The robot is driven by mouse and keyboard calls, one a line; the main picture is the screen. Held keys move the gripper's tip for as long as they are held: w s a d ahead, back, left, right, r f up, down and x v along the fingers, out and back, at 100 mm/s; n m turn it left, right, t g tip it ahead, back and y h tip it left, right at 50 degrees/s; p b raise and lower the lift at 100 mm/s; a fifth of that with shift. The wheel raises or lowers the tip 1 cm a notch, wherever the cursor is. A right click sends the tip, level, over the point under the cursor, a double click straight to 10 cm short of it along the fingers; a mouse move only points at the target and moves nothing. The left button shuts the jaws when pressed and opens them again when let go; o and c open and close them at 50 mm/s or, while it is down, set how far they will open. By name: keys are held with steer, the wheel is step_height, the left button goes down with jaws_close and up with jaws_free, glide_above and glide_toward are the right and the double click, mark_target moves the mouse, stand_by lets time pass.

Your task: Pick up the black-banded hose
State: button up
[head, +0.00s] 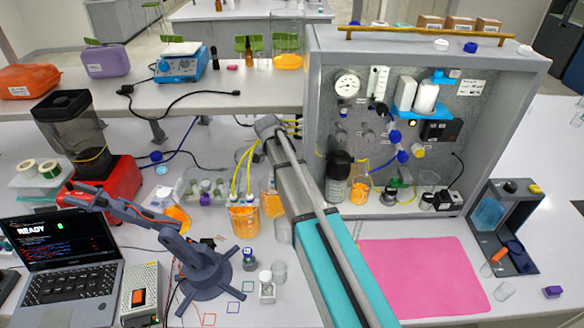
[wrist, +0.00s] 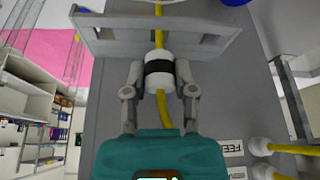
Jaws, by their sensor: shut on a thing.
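The black-banded hose (wrist: 158,74) shows in the wrist view as a yellow hose with a white cylindrical end piece and a black band around it. My gripper (wrist: 160,76) has a finger on each side of the white piece and is shut on it. The yellow hose runs on both sides of the white piece, up past a grey slotted bracket (wrist: 115,35) and down toward my gripper's body. In the head view my arm reaches to the rig's left side, and my gripper and the held piece are hidden there.
Two other yellow hoses with white ends (wrist: 262,147) lie close by on the right, near a FEED label (wrist: 233,147). In the head view, yellow hoses enter a beaker of orange liquid (head: 245,220) left of my arm. The grey rig cabinet (head: 312,110) stands to the right.

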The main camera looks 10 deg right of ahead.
step_height(320, 180, up, 16)
steer(key=p, duration=1.4)
steer(key=shift+f+p, duration=0.2)
steer(key=shift+p, duration=0.2)
steer(key=shift+o, duration=1.2)
jaws_close()
